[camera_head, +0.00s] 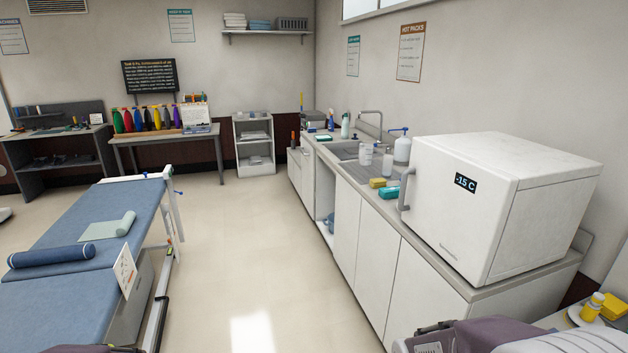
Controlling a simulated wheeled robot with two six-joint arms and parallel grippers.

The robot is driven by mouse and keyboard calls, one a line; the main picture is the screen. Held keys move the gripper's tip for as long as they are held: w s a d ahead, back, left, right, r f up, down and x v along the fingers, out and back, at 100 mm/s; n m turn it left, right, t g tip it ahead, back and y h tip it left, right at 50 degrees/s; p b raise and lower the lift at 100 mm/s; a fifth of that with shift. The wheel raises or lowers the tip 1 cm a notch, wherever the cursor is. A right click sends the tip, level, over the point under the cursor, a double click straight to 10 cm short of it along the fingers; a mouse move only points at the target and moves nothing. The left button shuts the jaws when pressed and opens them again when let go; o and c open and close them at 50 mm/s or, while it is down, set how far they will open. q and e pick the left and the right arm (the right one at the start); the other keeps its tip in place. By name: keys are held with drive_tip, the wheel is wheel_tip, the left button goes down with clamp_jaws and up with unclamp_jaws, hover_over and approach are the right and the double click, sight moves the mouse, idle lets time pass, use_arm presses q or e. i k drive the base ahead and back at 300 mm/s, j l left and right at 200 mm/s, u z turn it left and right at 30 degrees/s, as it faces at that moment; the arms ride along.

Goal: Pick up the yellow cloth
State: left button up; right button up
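A small yellow folded item (377,183) lies on the counter near the sink, beside a teal item (388,193); it may be a cloth or a sponge. At the bottom right, another yellow piece (614,306) lies beside a yellow-capped bottle (591,308) on a pale surface. It is partly cut off by the frame edge. I cannot tell for sure which one is the yellow cloth.
A white freezer box (490,205) stands on the right counter. A blue treatment table (75,255) with a rolled towel stands left. The floor (225,235) between table and counter is clear.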

sight(375, 183)
drive_tip(key=i+j+z, duration=0.15)
drive_tip(key=i, duration=0.5)
drive_tip(key=i+j+z, duration=0.2)
drive_tip(key=i, duration=0.4)
drive_tip(key=i+j+z, duration=0.15)
drive_tip(key=i, duration=0.5)
drive_tip(key=i+j+z, duration=0.15)
drive_tip(key=i+j, duration=0.3)
drive_tip(key=i+j+z, duration=0.2)
drive_tip(key=i+j, duration=0.25)
drive_tip(key=i, duration=0.25)
